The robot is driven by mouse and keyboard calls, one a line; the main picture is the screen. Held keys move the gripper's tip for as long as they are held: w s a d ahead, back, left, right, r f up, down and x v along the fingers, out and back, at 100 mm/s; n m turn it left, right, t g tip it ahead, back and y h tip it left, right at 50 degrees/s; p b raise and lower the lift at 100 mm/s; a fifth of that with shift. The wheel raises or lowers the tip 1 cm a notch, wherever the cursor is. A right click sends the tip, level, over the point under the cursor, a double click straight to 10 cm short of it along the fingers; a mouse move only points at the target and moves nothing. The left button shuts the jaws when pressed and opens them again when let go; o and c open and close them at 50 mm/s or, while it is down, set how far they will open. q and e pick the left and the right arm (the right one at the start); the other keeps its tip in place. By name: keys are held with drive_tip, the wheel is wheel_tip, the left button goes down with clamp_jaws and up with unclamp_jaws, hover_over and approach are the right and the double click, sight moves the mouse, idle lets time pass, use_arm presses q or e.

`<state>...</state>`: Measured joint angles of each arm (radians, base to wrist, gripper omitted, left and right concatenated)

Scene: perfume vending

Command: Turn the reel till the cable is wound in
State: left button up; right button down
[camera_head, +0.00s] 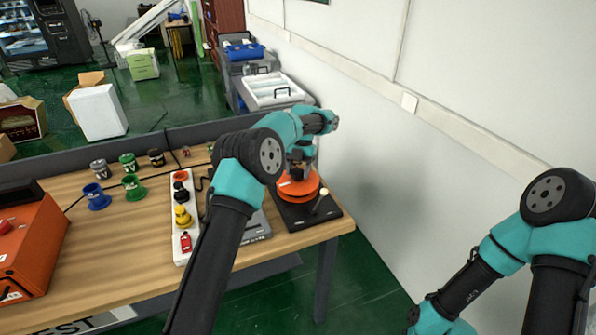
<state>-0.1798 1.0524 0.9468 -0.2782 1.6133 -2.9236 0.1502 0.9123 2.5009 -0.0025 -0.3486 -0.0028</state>
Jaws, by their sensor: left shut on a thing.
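An orange reel (309,190) sits on a flat black base (293,215) at the right end of the wooden table. A rod with a pale knob (323,192) rises at the right side of the base. My left gripper (299,170) points down over the reel's middle and is shut on its dark upper part; my own arm hides much of this contact. A thin dark cable (202,180) shows left of my left arm; whether it joins the reel is hidden. My right arm is at the lower right, and its gripper is out of view.
A white strip (183,248) with coloured buttons and knobs lies left of my left arm. An orange box (28,250) is at the table's left. Several small coloured parts stand at the back. A white wall (400,180) rises close on the right.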

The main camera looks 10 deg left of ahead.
use_arm(q)
drive_tip(key=o, duration=1.3)
drive_tip(key=shift+c, duration=0.2)
drive_tip(key=shift+w+r, duration=0.1)
drive_tip(key=v, duration=0.7)
drive_tip(key=shift+r, duration=0.15)
